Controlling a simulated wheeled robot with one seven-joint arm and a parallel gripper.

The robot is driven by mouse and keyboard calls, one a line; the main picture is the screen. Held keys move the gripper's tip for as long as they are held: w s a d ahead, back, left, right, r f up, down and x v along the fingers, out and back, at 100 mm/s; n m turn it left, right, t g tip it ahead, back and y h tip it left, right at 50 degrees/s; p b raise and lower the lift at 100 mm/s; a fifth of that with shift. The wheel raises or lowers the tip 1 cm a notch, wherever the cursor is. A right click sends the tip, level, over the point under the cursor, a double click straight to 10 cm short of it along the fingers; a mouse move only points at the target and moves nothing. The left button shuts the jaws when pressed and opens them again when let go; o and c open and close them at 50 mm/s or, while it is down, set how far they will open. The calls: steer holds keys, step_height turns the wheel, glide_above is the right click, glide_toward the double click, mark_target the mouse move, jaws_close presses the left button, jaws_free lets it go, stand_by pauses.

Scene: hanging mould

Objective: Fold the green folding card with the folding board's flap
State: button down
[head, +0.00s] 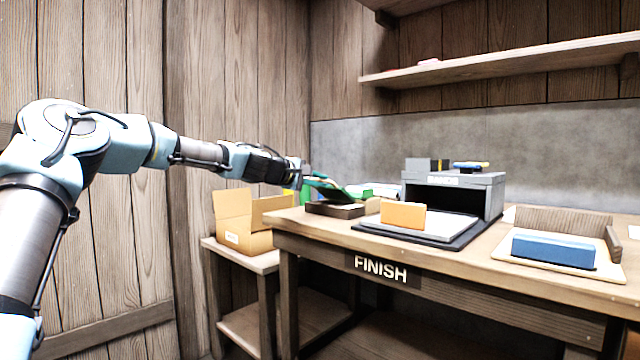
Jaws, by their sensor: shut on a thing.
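My gripper (305,181) is at the end of the arm, above the left end of the workbench. It is shut on the green folding card (328,187), which is tilted down to the right over a dark shallow tray (335,210). The card is small and partly hidden, and I cannot tell whether it touches the tray. I cannot tell for sure which thing is the folding board. A dark board with a pale top (440,228) lies mid-bench before a grey box-like stand (482,183). No flap is clearly seen.
An orange block (403,215) stands on the pale-topped board. At right, a blue block (553,250) lies on a light board with wooden edge stops (565,221). An open cardboard box (235,238) is on a lower side table. A wall shelf (510,65) is above.

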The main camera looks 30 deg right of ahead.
steer(key=shift+s+d+f, duration=0.1)
steer(key=shift+s, duration=0.05)
steer(key=c, duration=0.9)
jaws_free()
steer(key=b+v, duration=1)
steer(key=b, duration=0.2)
steer(key=shift+a, duration=0.4)
